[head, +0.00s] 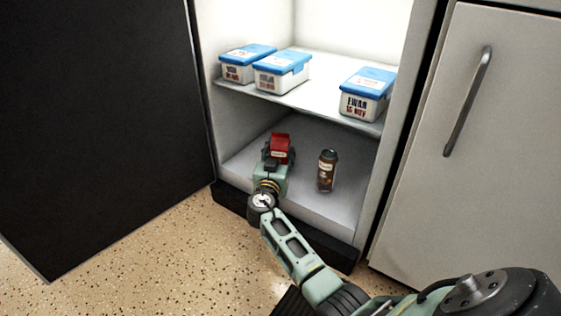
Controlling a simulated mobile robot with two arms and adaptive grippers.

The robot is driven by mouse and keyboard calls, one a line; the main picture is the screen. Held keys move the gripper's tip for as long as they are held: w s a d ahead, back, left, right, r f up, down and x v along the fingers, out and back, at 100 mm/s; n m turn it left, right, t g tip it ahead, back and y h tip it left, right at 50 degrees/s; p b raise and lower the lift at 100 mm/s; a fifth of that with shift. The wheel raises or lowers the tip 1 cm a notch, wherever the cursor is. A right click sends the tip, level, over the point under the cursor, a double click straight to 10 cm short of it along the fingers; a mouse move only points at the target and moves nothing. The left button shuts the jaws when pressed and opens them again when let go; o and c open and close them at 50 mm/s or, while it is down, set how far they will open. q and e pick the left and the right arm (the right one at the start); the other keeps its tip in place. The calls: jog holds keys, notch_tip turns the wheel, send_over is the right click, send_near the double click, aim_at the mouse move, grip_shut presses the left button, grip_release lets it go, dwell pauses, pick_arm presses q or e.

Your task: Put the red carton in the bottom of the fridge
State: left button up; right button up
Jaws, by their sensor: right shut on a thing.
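The fridge stands open, with its bottom compartment (316,213) in front of me. The red carton (279,144) is inside the bottom compartment, towards its left side, under the shelf. My right gripper (276,162) reaches into the compartment from the front and is shut on the red carton. The gripper hides the carton's lower part, so I cannot tell whether it touches the compartment floor. My left gripper is not in view.
A brown can (327,171) stands upright on the compartment floor, right of my gripper. Several blue-lidded boxes, one at the right (367,94), sit on the shelf (305,97) above. The dark fridge door (100,120) is open at left. A closed cabinet (485,160) stands at right.

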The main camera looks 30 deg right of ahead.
jog(key=o, duration=1.4)
jog(key=shift+f, duration=0.35)
jog(key=shift+o, duration=0.2)
jog(key=shift+r, duration=0.1)
